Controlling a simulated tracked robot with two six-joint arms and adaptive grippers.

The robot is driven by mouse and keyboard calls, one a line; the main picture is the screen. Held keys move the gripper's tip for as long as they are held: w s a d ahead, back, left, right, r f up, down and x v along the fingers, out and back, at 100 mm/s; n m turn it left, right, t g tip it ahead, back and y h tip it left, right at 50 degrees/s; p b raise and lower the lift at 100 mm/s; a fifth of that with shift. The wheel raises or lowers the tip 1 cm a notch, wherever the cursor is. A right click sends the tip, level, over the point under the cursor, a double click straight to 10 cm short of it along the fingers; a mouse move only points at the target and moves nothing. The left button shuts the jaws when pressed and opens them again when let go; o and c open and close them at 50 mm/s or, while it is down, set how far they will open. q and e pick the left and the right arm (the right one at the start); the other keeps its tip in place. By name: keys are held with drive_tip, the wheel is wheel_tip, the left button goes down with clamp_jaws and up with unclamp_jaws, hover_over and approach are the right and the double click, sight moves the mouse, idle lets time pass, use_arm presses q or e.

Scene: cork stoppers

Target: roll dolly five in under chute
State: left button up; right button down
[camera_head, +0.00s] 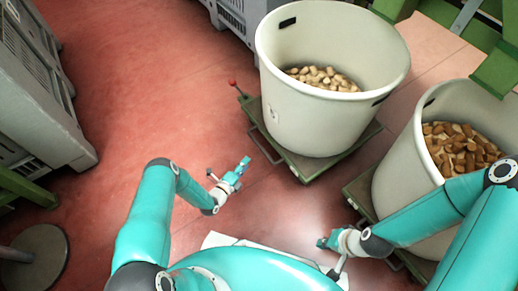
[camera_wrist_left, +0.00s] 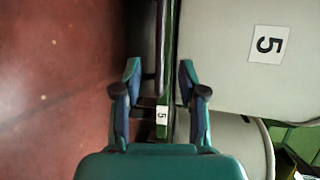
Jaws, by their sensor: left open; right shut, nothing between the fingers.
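Dolly five (camera_head: 308,168) is a low green platform carrying a large cream tub (camera_head: 300,118) of corks. A bar handle (camera_head: 263,147) sticks out from the dolly's near-left side. My left gripper (camera_head: 243,167) is open just left of this handle. In the left wrist view the handle bar (camera_wrist_left: 159,45) lies between the open fingers (camera_wrist_left: 159,75); contact cannot be told. My right gripper (camera_head: 322,243) is shut and empty, low in the middle.
A second cork-filled tub (camera_head: 398,165) stands on another green dolly (camera_head: 359,196) at the right, close beside dolly five. Green metalwork (camera_head: 495,68) is at top right; I cannot tell whether it is the chute. Grey crates (camera_head: 40,100) stand left. Red floor (camera_head: 150,70) between is clear.

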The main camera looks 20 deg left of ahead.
sight(260, 146)
use_arm(q)
drive_tip(key=shift+b+x, duration=2.6)
drive_tip(key=shift+x, duration=3.45)
clamp_jaws()
drive_tip(key=shift+f, duration=0.1)
